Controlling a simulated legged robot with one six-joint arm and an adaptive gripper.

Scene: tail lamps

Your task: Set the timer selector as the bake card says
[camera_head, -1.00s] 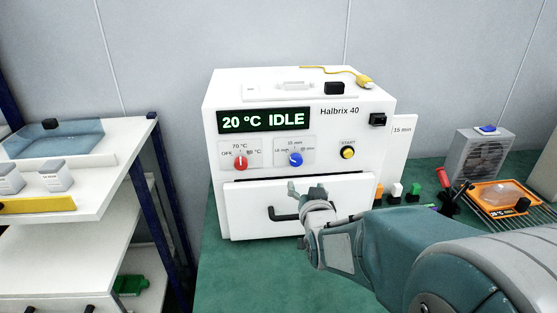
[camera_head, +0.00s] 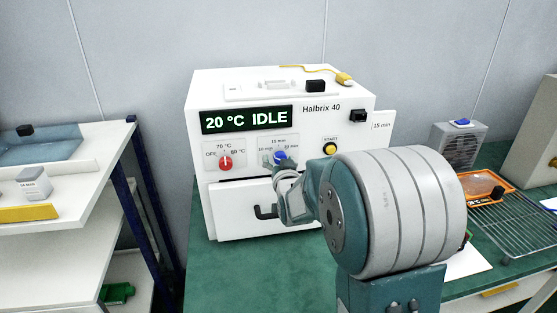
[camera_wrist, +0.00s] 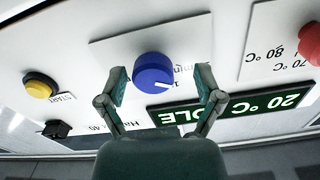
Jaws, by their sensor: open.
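The blue timer selector (camera_head: 280,156) is a round knob on the oven's front panel, with "15 min" printed above it and a smaller label at its left. A white card (camera_head: 382,126) reading "15 min" stands at the oven's right side.
The oven display (camera_head: 246,120) reads "20 °C IDLE". A red temperature knob (camera_head: 226,163) is left of the selector, and a yellow START button (camera_head: 330,149) is right. The drawer handle (camera_head: 264,212) is below. A shelf (camera_head: 70,215) stands left; a wire rack (camera_head: 510,225) lies right.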

